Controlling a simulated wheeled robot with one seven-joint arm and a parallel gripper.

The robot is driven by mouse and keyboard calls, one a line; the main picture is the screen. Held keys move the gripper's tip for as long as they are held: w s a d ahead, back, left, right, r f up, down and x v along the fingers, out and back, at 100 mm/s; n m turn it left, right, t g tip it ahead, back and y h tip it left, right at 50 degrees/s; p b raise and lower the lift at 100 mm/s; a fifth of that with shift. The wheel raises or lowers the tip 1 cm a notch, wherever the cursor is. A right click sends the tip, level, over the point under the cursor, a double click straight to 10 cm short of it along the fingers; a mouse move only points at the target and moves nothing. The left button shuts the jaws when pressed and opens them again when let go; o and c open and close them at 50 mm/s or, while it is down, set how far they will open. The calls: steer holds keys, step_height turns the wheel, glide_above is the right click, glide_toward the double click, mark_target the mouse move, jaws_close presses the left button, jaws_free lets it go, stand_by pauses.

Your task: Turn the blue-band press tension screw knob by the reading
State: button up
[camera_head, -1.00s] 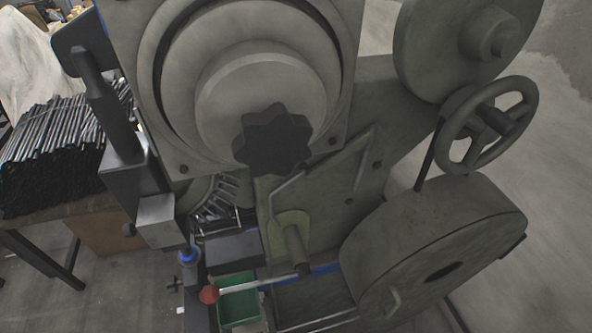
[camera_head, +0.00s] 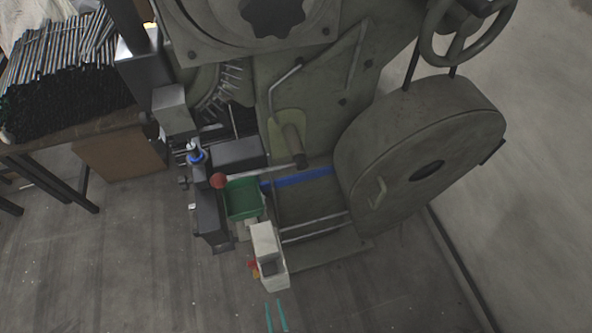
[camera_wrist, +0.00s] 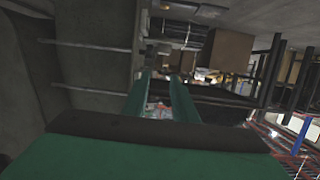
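The press with a blue band (camera_head: 300,178) across its lower frame fills the middle of the head view. A dark lobed knob (camera_head: 272,14) on its round front is cut by the top edge. A small screw with a blue collar (camera_head: 197,157) stands at the press's left side. I cannot tell which is the tension screw knob, and no reading is legible. My gripper's two teal fingers (camera_head: 276,316) show at the bottom edge of the head view, below the press and apart from it. In the wrist view my gripper (camera_wrist: 161,77) is open, with an empty gap.
A red-ball lever (camera_head: 219,181) lies over a green bin (camera_head: 243,199). A handwheel (camera_head: 465,35) and large round housing (camera_head: 425,150) are at right. A table of dark rods (camera_head: 65,80) stands at left.

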steer(key=s+d+r+m+h, duration=0.1)
steer(key=d+r, duration=0.1)
steer(key=r, duration=1.2)
steer(key=s+d+r+m+h, duration=0.1)
steer(key=d+r, duration=0.2)
steer(key=r, duration=1.1)
steer(key=s+d+r+m+t+h, duration=0.1)
steer(key=d+r, duration=0.2)
steer(key=r, duration=1.1)
steer(key=shift+r+h, duration=0.3)
steer(key=shift+h, duration=0.1)
steer(key=shift+w, duration=0.1)
